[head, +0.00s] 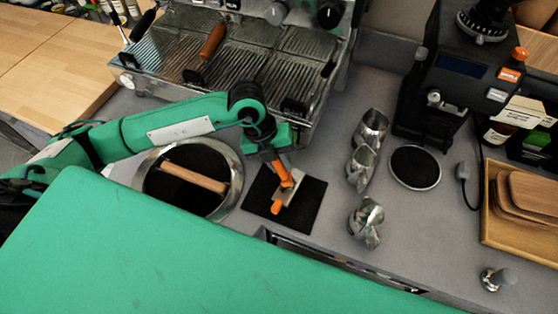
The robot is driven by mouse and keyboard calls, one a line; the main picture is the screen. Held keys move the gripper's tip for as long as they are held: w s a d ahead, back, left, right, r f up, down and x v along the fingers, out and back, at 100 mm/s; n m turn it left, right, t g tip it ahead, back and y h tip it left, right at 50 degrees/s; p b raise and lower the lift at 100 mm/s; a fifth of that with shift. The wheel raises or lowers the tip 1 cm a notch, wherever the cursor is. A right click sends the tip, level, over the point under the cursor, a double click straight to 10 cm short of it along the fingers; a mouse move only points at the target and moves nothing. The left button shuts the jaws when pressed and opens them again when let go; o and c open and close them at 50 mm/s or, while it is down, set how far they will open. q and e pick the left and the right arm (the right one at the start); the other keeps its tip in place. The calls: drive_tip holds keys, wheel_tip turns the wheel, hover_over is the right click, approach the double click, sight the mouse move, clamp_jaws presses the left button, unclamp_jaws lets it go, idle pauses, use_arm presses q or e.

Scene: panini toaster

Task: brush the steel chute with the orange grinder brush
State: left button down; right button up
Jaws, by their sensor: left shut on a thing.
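My left gripper (287,183) comes down over a black mat (312,197) in front of the coffee machine. It is shut on the orange grinder brush (277,207), whose orange end shows just below the fingers. The fingers and a pale metal part hide some of the brush, and I cannot tell where its bristles are. A steel spout that looks like the chute (433,98) is on the front of the black grinder at the right, well apart from the brush. My right gripper is not in view.
A round knock box (236,192) with a wooden bar is left of the mat. Several steel cups (361,172) stand between the mat and a round black disc (415,168). A wooden tray (500,225) with boards is at the right. The counter's front right is mostly clear.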

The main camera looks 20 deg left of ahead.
use_arm(q)
drive_tip(key=shift+f+b, duration=0.2)
drive_tip(key=shift+b, duration=0.1)
idle(0.6)
idle(0.5)
drive_tip(key=shift+s+a, duration=0.15)
drive_tip(key=shift+s, duration=0.75)
drive_tip(key=shift+s+a+b, duration=0.15)
drive_tip(key=shift+s+b, duration=0.15)
drive_tip(key=shift+s, duration=0.65)
drive_tip(key=shift+w, duration=0.1)
drive_tip(key=shift+w+d+r+b, duration=0.1)
drive_tip(key=shift+w+b, duration=0.1)
drive_tip(key=shift+w, duration=0.5)
drive_tip(key=shift+w+d+f+b, duration=0.1)
drive_tip(key=shift+w+d+b, duration=0.1)
drive_tip(key=shift+w, duration=0.55)
drive_tip(key=shift+w+d+r+b, duration=0.1)
drive_tip(key=shift+w+b, duration=0.1)
drive_tip(key=shift+w, duration=0.5)
